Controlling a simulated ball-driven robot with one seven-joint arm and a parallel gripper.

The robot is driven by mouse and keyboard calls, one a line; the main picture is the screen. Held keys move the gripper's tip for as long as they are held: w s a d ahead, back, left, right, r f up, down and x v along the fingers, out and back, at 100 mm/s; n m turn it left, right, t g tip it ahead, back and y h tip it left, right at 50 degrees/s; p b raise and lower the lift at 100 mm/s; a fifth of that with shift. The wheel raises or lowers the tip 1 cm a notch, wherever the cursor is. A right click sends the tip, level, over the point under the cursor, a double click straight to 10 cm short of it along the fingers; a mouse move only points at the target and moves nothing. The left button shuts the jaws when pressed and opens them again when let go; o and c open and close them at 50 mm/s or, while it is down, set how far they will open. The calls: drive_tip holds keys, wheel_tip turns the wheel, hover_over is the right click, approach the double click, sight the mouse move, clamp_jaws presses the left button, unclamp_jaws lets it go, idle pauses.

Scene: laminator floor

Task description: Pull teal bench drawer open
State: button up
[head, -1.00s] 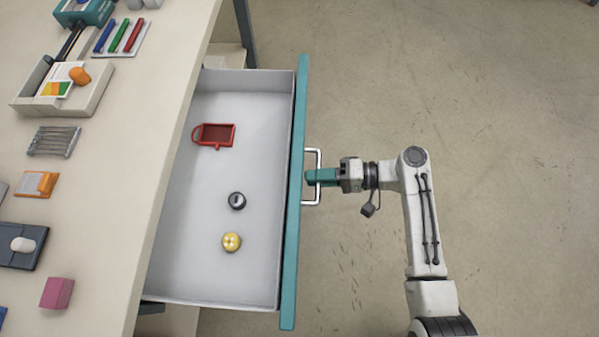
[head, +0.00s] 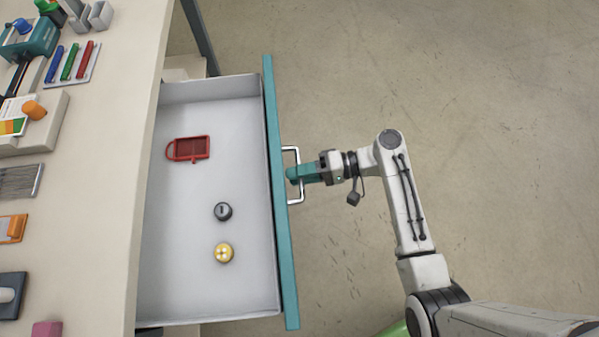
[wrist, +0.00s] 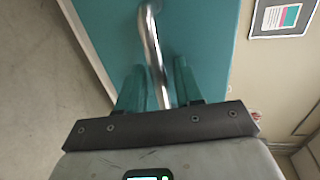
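The teal-fronted drawer (head: 279,200) stands pulled out from the bench, its pale inside showing. Its silver bar handle (head: 299,199) is on the outer side of the teal front. My gripper (head: 294,174) is at the handle, coming from the right. In the wrist view, the handle (wrist: 152,42) runs between the two teal fingers (wrist: 157,85), which are closed in around it. Their exact contact with the bar is hard to see.
A red tray-like item (head: 188,149), a dark round item (head: 223,211) and a yellow round item (head: 224,253) lie in the drawer. The bench top (head: 105,150) holds several tools at left. The floor (head: 480,130) at right is clear.

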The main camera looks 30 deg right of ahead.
drive_tip(key=v, duration=1)
drive_tip(key=shift+d, duration=0.35)
drive_tip(key=shift+s, duration=0.15)
drive_tip(key=s+a+f+n+g+h, duration=0.2)
drive_tip(key=s+f+g+h, duration=0.25)
drive_tip(key=s+h, duration=0.35)
drive_tip(key=s+d+r+n+h+p, duration=0.1)
drive_tip(key=s+d+r+h, duration=0.4)
drive_tip(key=s, duration=0.3)
drive_tip(key=shift+r+n+h, duration=0.3)
drive_tip(key=shift+n+h, duration=0.1)
drive_tip(key=shift+h, duration=0.5)
